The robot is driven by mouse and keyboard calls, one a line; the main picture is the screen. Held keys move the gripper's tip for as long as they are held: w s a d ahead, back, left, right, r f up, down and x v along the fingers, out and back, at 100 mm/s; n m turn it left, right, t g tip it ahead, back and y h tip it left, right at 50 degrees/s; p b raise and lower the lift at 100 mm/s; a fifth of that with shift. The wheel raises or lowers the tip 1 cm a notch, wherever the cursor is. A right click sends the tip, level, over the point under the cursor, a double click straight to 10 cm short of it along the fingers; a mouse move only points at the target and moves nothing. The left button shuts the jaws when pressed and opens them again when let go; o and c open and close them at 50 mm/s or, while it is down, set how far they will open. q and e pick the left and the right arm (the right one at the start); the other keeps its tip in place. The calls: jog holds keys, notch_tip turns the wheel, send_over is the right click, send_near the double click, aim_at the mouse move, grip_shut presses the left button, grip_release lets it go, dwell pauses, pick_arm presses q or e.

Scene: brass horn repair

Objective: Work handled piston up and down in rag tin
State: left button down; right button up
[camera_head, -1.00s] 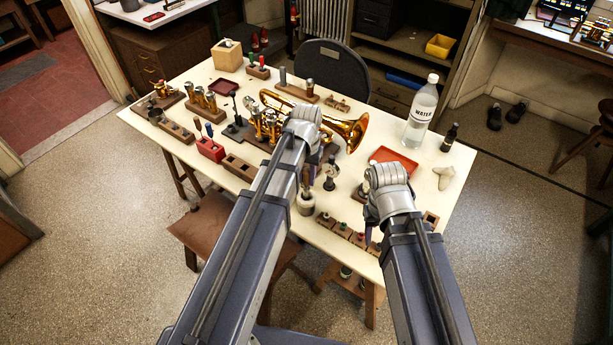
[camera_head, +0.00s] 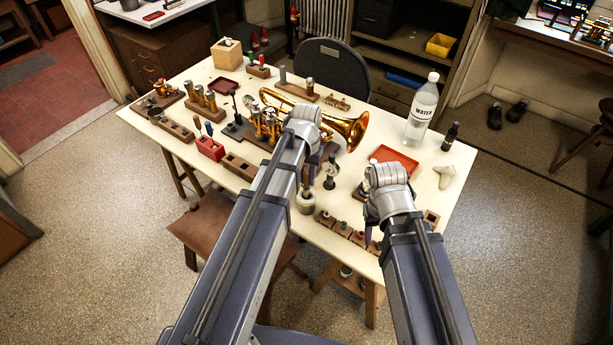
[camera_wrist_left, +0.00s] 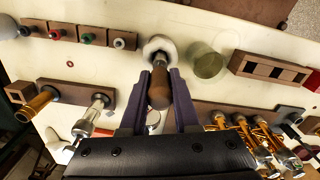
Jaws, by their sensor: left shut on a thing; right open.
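My left gripper (camera_wrist_left: 158,95) is shut on a brown wooden handle (camera_wrist_left: 159,90), seen in the left wrist view. The handle stands over a round tin with a whitish rim or rag (camera_wrist_left: 160,46). In the head view the tin (camera_head: 306,204) stands on the table below my left gripper (camera_head: 309,170), with the handle (camera_head: 306,178) rising from it.
A brass horn (camera_head: 345,128) lies behind my left arm. A red tray (camera_head: 394,158), water bottle (camera_head: 421,112) and dark small bottle (camera_head: 450,137) stand at the right. A greenish cylinder (camera_wrist_left: 208,62) stands beside the tin.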

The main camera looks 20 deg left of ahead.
pick_arm(q)
jog(key=shift+r+p, duration=0.35)
jog(key=shift+r, duration=0.3)
notch_tip(320, 180, up, 6)
jog(key=p, duration=0.6)
dwell(0.5)
